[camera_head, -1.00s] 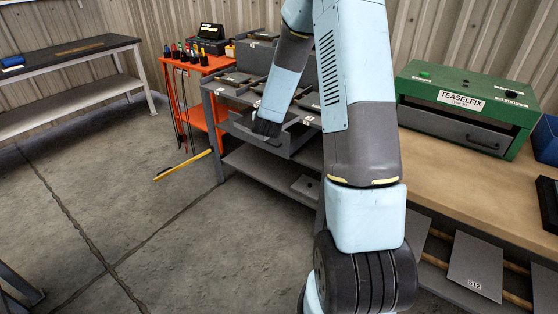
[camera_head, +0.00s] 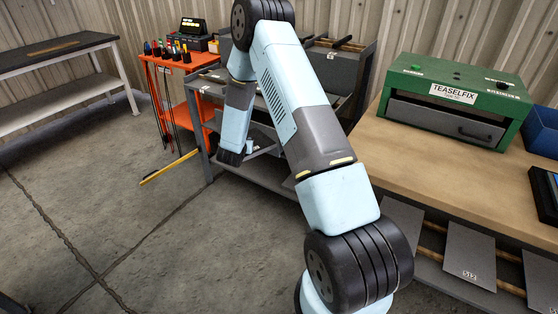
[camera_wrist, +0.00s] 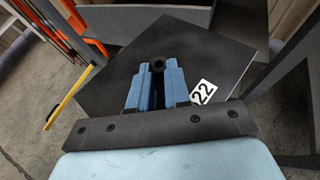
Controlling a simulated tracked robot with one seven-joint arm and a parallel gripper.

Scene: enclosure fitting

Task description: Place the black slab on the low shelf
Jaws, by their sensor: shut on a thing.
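The black slab (camera_wrist: 215,55), a flat dark plate with a white "22" label, fills the middle of the wrist view. My gripper (camera_wrist: 157,72) has its blue fingers shut on the slab's small central knob. In the head view, my arm hides most of the slab and the gripper beside the grey shelving unit. The low shelf (camera_head: 255,177) is the flat grey board near the bottom of that unit, partly hidden behind my arm. I cannot tell whether the slab touches a shelf.
An orange tool stand (camera_head: 182,62) is left of the unit. A yellow-handled tool (camera_head: 168,167) leans out over the floor. A wooden bench (camera_head: 405,150) with a green TEASELFIX box (camera_head: 460,85) is at right; grey plates (camera_head: 470,262) lie below it. Floor at left is clear.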

